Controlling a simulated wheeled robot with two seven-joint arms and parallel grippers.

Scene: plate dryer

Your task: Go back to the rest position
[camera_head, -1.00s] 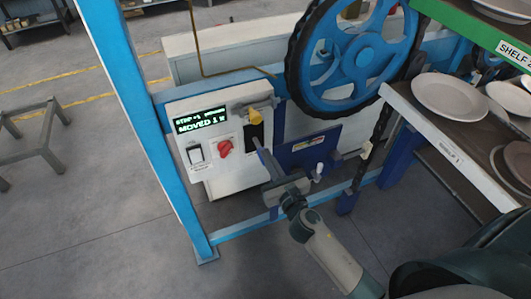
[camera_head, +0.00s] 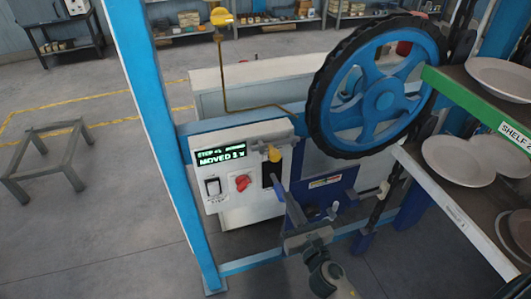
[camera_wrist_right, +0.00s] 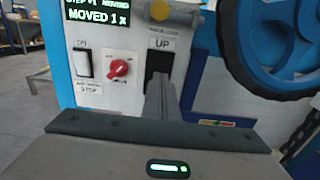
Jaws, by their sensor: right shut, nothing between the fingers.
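My right gripper (camera_head: 283,193) is shut and empty, in front of the white control panel (camera_head: 225,148). Its fingers point at the black slot marked UP, which also shows in the right wrist view (camera_wrist_right: 160,62); I cannot tell whether they touch it. The panel carries a lit display (camera_head: 221,155) reading "MOVED 1 x", a red knob (camera_head: 242,182) and a white rocker switch (camera_head: 213,187). A yellow-tipped lever (camera_head: 274,153) sits above the slot. My left gripper is not in view.
A blue spoked wheel (camera_head: 385,100) stands right of the panel. Shelves with white plates (camera_head: 458,160) are at the right, one with a green edge (camera_head: 470,105). A blue post (camera_head: 150,120) rises left of the panel. A low grey frame (camera_head: 45,150) stands on open floor.

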